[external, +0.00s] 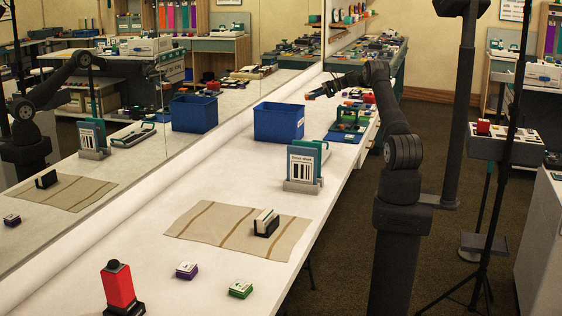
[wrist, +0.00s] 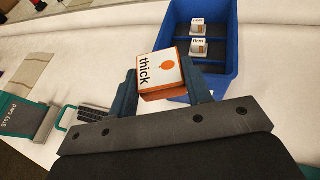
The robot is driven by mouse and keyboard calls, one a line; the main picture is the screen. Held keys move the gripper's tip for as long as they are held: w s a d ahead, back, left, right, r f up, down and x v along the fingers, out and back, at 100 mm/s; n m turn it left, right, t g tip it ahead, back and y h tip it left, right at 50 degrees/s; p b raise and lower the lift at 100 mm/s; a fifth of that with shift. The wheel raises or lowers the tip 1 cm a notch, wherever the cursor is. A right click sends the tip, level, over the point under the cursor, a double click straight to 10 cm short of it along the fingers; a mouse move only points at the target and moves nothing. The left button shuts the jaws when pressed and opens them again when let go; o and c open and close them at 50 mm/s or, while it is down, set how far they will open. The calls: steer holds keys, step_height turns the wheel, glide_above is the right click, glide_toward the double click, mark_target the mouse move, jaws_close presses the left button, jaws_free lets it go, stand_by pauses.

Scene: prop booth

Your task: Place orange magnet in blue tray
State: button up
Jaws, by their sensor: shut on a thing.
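My gripper (external: 318,91) is shut on the orange magnet (wrist: 165,72), a block with a white face that reads "thick" and an orange side. The magnet sits between the two fingers in the wrist view. The blue tray (external: 278,123) stands on the white table, below and left of my gripper in the external view. In the wrist view the tray (wrist: 232,70) lies beyond and right of the magnet, which overlaps its near left edge in the picture. Two small white-faced blocks (wrist: 198,47) lie inside the tray.
A grey card stand (external: 303,167) is in front of the tray. A striped cloth (external: 195,222) bears a black-and-white block (external: 266,222). Purple (external: 187,270) and green (external: 240,289) magnets and a red object (external: 118,286) are nearer. A mirror along the left reflects the table.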

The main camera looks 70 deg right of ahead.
steer(key=s+d+m+h, duration=0.15)
steer(key=s+d, duration=0.35)
steer(key=s, duration=0.5)
steer(key=s+d+m+t+h, duration=0.15)
steer(key=s+d, duration=0.35)
steer(key=s, duration=0.5)
steer(key=s+d+m+g+h, duration=0.15)
steer(key=s+d, duration=0.35)
steer(key=s, duration=0.5)
step_height(320, 180, down, 11)
steer(key=t, duration=0.1)
steer(key=x, duration=0.4)
steer(key=d+f+x, duration=0.1)
steer(key=x, duration=0.3)
steer(key=s+f+x, duration=0.1)
steer(key=x, duration=0.4)
steer(key=shift+d+f, duration=0.2)
steer(key=shift+d, duration=0.1)
steer(key=shift+f, duration=1.9)
steer(key=shift+f, duration=0.15)
steer(key=o, duration=0.6)
steer(key=shift+o, duration=0.5)
